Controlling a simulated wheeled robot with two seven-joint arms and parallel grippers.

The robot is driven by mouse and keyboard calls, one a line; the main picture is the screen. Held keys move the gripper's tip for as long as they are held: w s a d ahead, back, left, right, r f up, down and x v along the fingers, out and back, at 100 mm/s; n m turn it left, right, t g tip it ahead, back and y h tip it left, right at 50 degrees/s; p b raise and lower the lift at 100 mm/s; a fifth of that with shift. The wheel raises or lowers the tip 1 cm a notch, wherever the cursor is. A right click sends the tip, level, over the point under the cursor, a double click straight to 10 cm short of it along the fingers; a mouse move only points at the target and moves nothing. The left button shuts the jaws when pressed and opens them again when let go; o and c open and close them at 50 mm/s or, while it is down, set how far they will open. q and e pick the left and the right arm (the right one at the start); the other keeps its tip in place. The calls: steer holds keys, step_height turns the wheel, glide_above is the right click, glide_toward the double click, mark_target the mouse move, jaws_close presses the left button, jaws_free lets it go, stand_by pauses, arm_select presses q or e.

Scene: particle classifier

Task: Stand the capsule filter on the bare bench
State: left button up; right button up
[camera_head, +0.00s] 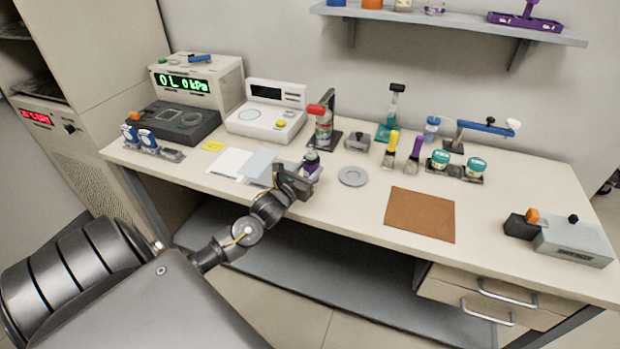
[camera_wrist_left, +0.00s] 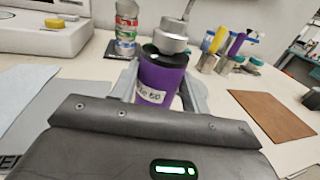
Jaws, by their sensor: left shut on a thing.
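My left gripper (camera_head: 308,182) is near the front edge of the bench (camera_head: 330,210), left of the grey round plate (camera_head: 352,176). It is shut on an upright purple cylinder with a white label, which I take to be the capsule filter (camera_head: 313,168). My right gripper is not in view.
Pale sheets (camera_head: 231,162) lie left of the gripper. A grey box (camera_head: 572,242) is at the far right.

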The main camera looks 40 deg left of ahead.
arm_select(q)
steer(key=shift+w+d+f, duration=0.25)
steer(key=shift+f+p, duration=0.35)
steer(key=shift+f, duration=1.15)
steer(key=shift+f, duration=0.15)
steer(key=o, duration=1.3)
steer(key=shift+s, duration=0.1)
steer(key=shift+c, duration=0.2)
steer(key=s+d+b, duration=0.1)
steer(key=s, duration=1)
steer(key=shift+s+d, duration=0.3)
steer(key=shift+s, duration=0.1)
